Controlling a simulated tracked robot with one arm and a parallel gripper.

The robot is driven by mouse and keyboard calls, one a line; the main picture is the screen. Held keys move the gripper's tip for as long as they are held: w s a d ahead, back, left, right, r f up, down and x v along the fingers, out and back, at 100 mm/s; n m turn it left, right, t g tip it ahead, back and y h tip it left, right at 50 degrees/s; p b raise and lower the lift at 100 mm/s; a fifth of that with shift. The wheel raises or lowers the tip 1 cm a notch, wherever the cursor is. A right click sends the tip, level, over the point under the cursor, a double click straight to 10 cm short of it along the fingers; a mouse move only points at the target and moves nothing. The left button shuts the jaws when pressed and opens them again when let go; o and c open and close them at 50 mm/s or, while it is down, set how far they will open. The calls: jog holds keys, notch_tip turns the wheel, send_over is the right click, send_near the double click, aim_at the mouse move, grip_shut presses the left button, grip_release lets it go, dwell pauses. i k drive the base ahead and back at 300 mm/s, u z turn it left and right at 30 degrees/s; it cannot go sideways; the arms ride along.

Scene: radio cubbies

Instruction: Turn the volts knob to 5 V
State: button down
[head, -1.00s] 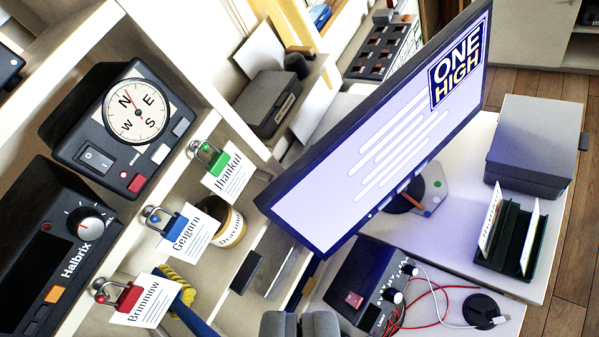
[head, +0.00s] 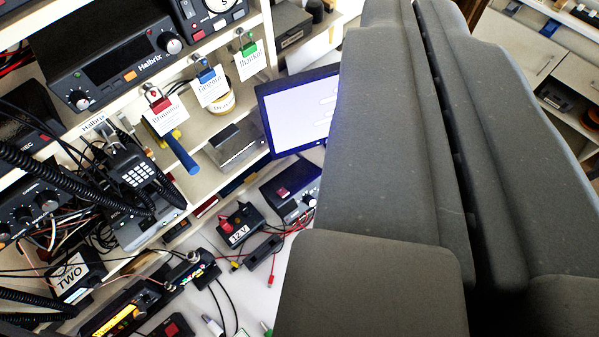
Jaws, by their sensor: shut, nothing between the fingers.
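My gripper (head: 416,6) fills the right half of the view as large dark grey shapes, its two fingers side by side. It is shut and empty, and hides much of the desk. A dark box (head: 290,190) with a red button and small knobs on its front sits on the desk, left of the gripper and partly behind it. A smaller black box (head: 240,228) with a red switch and a white label stands to its left. No volts marking is readable, so I cannot tell which knob is the volts knob.
The Halbrix radio (head: 115,62) stands on a shelf at upper left, above hanging padlocks with name tags. A lit monitor (head: 292,110) is partly hidden by my gripper. Microphones, coiled cords and radios crowd the lower left. Red leads lie on the white desk (head: 262,297).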

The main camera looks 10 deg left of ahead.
aim_at(309, 200)
jog(key=u, duration=0.45)
jog(key=k, duration=1)
jog(key=z, duration=0.2)
